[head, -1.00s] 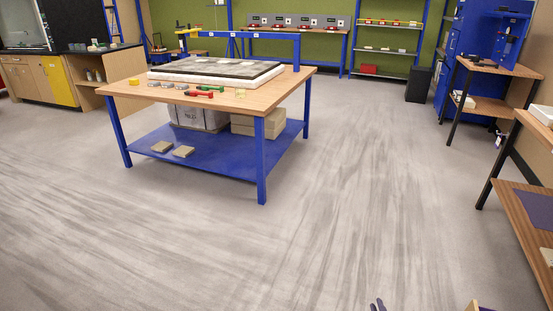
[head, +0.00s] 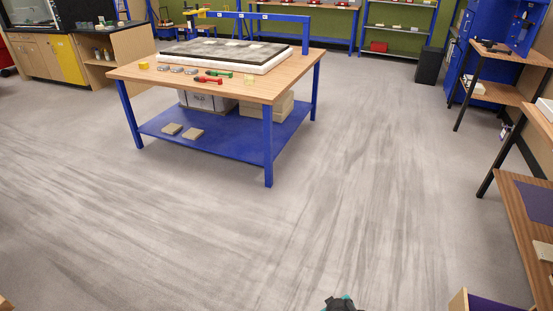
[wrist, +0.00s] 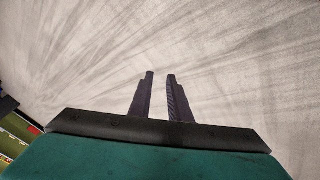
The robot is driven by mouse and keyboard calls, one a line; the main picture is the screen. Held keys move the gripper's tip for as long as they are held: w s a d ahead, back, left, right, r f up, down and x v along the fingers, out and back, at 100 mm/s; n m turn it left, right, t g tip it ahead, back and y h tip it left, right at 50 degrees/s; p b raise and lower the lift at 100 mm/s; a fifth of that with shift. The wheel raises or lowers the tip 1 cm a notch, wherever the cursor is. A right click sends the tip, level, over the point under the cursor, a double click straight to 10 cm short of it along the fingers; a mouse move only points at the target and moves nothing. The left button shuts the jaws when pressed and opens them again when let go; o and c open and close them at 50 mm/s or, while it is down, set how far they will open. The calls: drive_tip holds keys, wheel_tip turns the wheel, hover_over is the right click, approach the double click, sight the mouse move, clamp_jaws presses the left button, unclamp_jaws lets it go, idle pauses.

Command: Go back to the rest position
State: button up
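In the wrist view my gripper (wrist: 160,75) shows two dark fingers with a gap between them. It is open and holds nothing. Only bare grey floor shows beyond the fingertips. In the head view a small black and teal part of my arm shows at the bottom edge, right of centre; the fingers cannot be made out there.
A wooden-topped workbench (head: 130,73) with blue legs stands ahead, bearing a slab (head: 226,53) and small tools. A side table (head: 520,205) and a taller stand (head: 490,56) line the right. A box edge (head: 460,300) shows at bottom right. The floor (head: 350,190) between is clear.

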drive_tip(key=s+a+r+m+g, duration=0.1)
drive_tip(key=s+g, duration=0.4)
drive_tip(key=s, duration=0.5)
drive_tip(key=s+a+r+m+g+y, duration=0.1)
drive_tip(key=s+a+m+g, duration=0.2)
drive_tip(key=s, duration=0.8)
drive_tip(key=shift+a+m+g+p, duration=0.35)
drive_tip(key=shift+m+g, duration=0.35)
drive_tip(key=shift+g, duration=0.4)
drive_tip(key=shift+d, duration=0.15)
